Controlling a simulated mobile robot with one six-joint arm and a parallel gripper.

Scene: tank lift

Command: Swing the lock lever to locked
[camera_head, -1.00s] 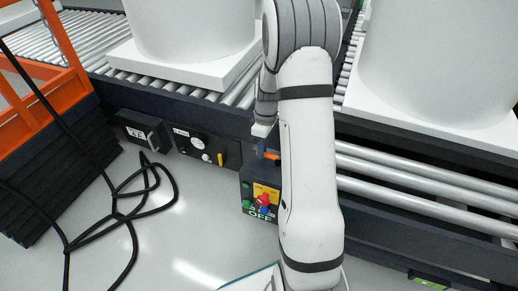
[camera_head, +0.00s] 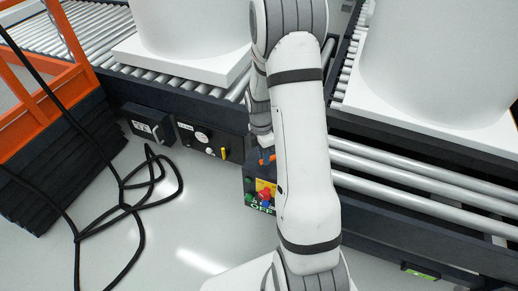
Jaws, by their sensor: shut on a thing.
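The lock lever (camera_head: 267,159) shows as a small orange bar at the top of a dark control box marked OFF (camera_head: 249,186). My gripper (camera_head: 263,146) is above and at the lever, shut on it, with its fingers partly hidden behind my white arm. The lever's full length and its exact angle are hidden by the arm and gripper. The box front has a yellow plate with a red button (camera_head: 265,194), and green and blue buttons beside it.
A dark panel (camera_head: 205,141) with a dial and a yellow handle (camera_head: 224,154) is left of the box. White tanks on bases (camera_head: 185,70) stand on the roller conveyor behind. A black cable (camera_head: 125,205) loops on the floor; an orange frame (camera_head: 75,60) stands left.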

